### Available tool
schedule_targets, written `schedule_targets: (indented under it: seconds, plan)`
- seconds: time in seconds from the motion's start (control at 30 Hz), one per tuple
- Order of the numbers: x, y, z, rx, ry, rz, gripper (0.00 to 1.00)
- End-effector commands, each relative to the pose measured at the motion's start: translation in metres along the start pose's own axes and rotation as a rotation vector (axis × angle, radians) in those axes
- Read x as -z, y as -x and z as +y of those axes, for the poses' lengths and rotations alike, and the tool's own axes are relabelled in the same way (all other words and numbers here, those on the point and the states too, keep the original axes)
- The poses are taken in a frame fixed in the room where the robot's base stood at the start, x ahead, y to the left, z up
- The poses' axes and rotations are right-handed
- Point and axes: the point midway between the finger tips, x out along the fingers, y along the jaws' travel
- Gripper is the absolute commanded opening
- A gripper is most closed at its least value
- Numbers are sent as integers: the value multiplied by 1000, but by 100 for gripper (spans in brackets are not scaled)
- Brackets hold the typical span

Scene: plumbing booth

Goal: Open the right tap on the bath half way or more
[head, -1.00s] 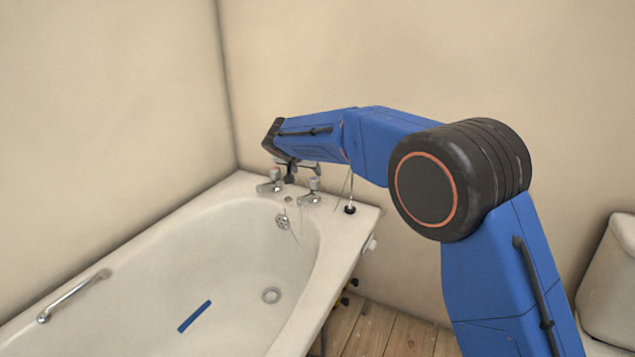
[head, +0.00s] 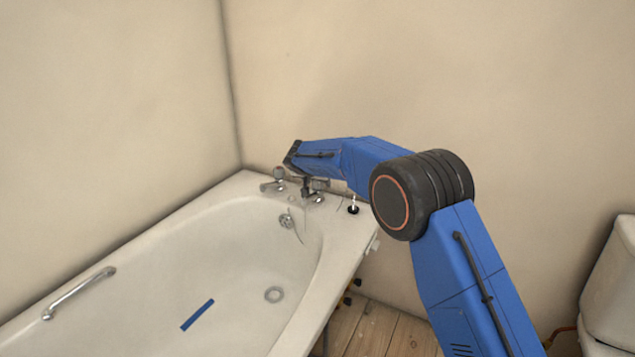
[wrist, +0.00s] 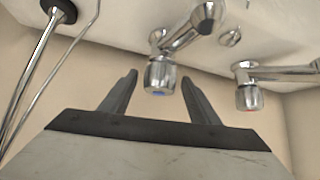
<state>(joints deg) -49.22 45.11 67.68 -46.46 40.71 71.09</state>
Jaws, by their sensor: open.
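The right tap (wrist: 160,74) is chrome with a blue mark on its round head. In the wrist view the head sits between the fingertips of my gripper (wrist: 161,80), with a gap visible on each side. My gripper is open; I cannot tell whether a finger touches the tap. In the head view my gripper (head: 308,186) hangs over the right tap and hides most of it; part of its spout (head: 317,199) shows. The left tap (head: 278,178) stands beside it and shows a red mark in the wrist view (wrist: 248,94). Both sit on the bath (head: 200,215) rim.
A black-based upright chrome rod (head: 353,208) stands on the rim right of the taps. A thin chain or wire runs near it. The wall is close behind the taps. A grab handle (head: 80,292) is on the bath's left side. A toilet (head: 612,285) stands far right.

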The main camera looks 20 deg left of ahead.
Motion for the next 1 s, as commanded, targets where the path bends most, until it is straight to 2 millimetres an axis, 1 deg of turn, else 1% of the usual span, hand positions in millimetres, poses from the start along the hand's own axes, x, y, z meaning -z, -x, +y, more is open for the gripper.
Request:
schedule_targets:
  seconds: [0.27,0.37,0.4,0.43,0.47,0.77,1.0]
  plan:
    - [1,-1,0,0,-1,1,56]
    - [1,-1,0,0,-1,1,34]
    - [1,-1,0,0,-1,1,25]
    - [1,-1,0,0,-1,1,18]
    - [1,-1,0,0,-1,1,15]
    - [1,-1,1,19,17,1,15]
    - [2,0,2,93,91,2,15]
